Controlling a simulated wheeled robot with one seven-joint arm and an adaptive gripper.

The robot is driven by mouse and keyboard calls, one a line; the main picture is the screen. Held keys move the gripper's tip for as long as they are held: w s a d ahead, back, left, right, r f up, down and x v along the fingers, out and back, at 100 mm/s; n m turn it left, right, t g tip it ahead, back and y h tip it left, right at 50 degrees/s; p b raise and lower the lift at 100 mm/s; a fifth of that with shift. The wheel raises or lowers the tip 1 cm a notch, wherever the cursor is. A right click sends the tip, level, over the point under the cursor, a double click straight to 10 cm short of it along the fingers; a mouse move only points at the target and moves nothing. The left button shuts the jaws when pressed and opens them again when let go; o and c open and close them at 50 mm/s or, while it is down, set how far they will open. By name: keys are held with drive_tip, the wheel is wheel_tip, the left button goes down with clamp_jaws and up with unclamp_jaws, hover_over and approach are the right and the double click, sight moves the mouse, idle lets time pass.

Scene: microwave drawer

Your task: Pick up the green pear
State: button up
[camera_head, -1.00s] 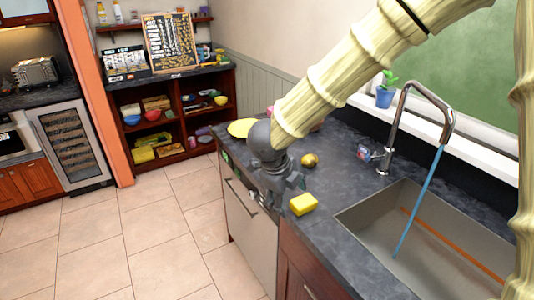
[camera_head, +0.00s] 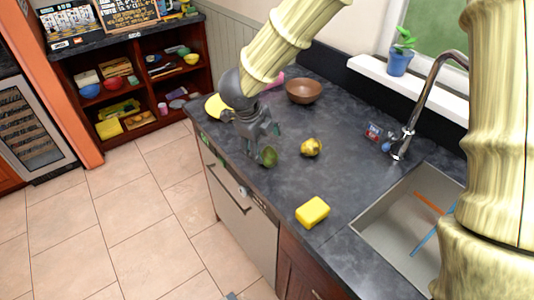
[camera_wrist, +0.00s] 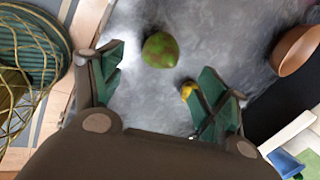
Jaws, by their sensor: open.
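The green pear (camera_head: 269,157) sits on the dark countertop (camera_head: 335,185) near its front edge. In the wrist view the pear (camera_wrist: 160,50) is green with reddish patches. It lies just past my fingertips, roughly between them and apart from both fingers. My gripper (camera_head: 261,143) points down over the counter beside the pear. In the wrist view my gripper (camera_wrist: 158,75) has its fingers spread wide with nothing between them. From the head camera, the fingers partly overlap the pear, so contact there is hard to judge.
A yellow-brown fruit (camera_head: 311,147) lies right of the pear. A brown bowl (camera_head: 304,90) stands behind, also in the wrist view (camera_wrist: 295,50). A yellow sponge (camera_head: 312,212) lies near the front edge. The sink (camera_head: 397,228) and faucet (camera_head: 420,105) are at right.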

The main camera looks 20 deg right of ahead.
sight(268, 153)
drive_tip(key=x, duration=0.2)
drive_tip(key=shift+w+d+f, duration=0.2)
drive_tip(key=shift+f, duration=0.05)
drive_tip(key=shift+p+x, duration=0.4)
drive_tip(key=shift+x, duration=0.4)
drive_tip(key=shift+p+x, duration=0.4)
drive_tip(key=shift+x, duration=1.65)
drive_tip(key=shift+s, duration=0.15)
drive_tip(key=shift+f, duration=0.1)
drive_tip(key=shift+c, duration=0.2)
drive_tip(key=c, duration=1.1)
drive_tip(key=shift+c, duration=0.2)
